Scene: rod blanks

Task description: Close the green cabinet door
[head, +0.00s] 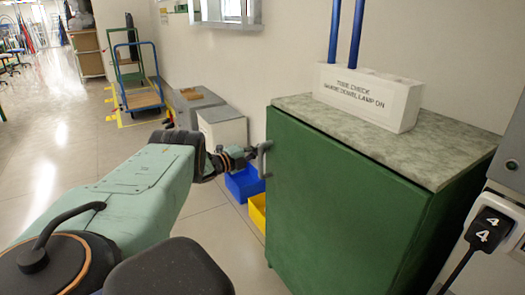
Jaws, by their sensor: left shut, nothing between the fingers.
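The green cabinet (408,225) stands at the right with a grey-green speckled top. Its green door (325,205) faces me and looks flush with the front, though I cannot tell whether it is fully closed. A grey bar handle (263,160) stands out at the door's upper left edge. My left gripper (252,152) is shut and empty, with its tips right beside the handle; I cannot tell whether they touch. My right gripper is not in view.
A white block (367,95) holding blue rods stands on the cabinet top. A blue bin (244,184) and a yellow bin (257,212) lie on the floor left of the cabinet. Grey boxes and a blue trolley (139,78) stand further back. The left floor is clear.

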